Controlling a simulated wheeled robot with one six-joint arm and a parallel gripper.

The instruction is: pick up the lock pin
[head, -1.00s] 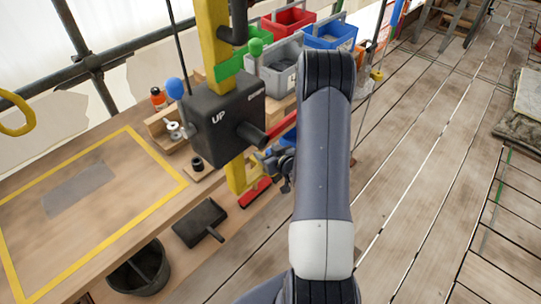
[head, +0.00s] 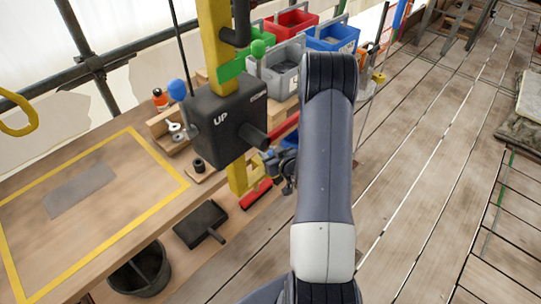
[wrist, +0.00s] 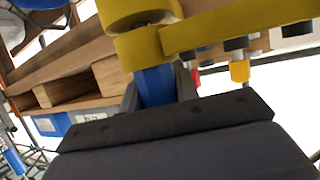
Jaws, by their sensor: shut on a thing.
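In the wrist view, a blue cylinder (wrist: 155,86), which I take to be the lock pin, stands between the two dark fingers of my gripper (wrist: 159,92). The fingers are shut on it. Its top meets a rounded yellow part (wrist: 138,50); I cannot tell whether they are joined or only touching. In the head view, my gripper (head: 284,168) is small and partly hidden by my arm, just right of the black box marked UP (head: 228,120). The pin cannot be made out clearly there.
A yellow post (head: 215,45) carries the black box. Red (head: 291,20), grey (head: 280,70) and blue bins (head: 332,36) stand behind it. A wooden bench (head: 110,215) lies left, with a black bucket (head: 140,270) below. The plank floor (head: 430,170) at right is mostly clear.

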